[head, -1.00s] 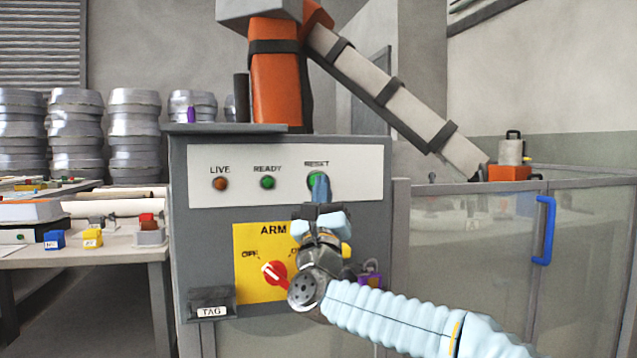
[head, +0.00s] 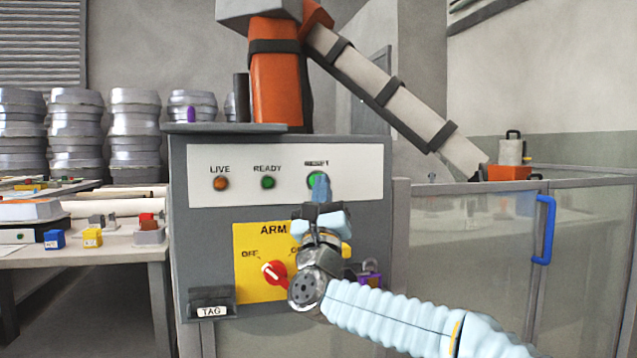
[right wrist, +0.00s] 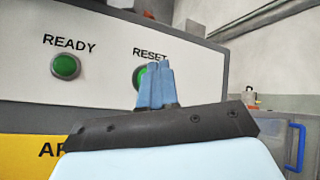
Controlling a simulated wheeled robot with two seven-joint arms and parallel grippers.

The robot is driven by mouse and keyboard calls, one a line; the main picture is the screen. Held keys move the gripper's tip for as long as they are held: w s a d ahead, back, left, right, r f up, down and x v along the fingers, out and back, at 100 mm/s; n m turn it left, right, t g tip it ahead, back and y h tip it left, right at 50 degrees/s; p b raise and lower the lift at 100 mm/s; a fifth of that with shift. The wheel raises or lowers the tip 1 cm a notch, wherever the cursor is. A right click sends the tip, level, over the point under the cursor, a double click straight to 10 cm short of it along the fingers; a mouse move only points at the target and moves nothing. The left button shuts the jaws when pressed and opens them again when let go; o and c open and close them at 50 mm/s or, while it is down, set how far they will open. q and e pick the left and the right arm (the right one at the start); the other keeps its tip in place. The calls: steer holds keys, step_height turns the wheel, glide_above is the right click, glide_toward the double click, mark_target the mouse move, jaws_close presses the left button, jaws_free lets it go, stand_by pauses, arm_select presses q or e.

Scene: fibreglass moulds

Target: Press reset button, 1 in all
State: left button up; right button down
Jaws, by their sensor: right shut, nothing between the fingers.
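The green reset button (head: 313,179) sits under the RESET label on the white strip of the grey control panel (head: 205,240). It also shows in the right wrist view (right wrist: 138,76), partly hidden behind my fingers. My right gripper (head: 321,186) is shut and empty, its blue fingertips at the lower right of the button. In the right wrist view the shut fingers (right wrist: 157,84) overlap the button's right side. I cannot tell whether they touch it. My left gripper is not in view.
The READY button (head: 268,183) and LIVE lamp (head: 221,183) are left of reset. Below are a red ARM knob (head: 275,273) on a yellow plate and a purple padlock (head: 370,275). A fence with a blue handle (head: 544,230) stands right; a workbench (head: 100,250) stands left.

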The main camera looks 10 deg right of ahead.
stand_by(0.7)
steer(key=shift+w+b, duration=0.3)
steer(key=shift+w, duration=0.1)
steer(key=shift+w, duration=0.4)
stand_by(0.5)
steer(key=shift+s+b, duration=0.8)
steer(key=shift+b, duration=0.35)
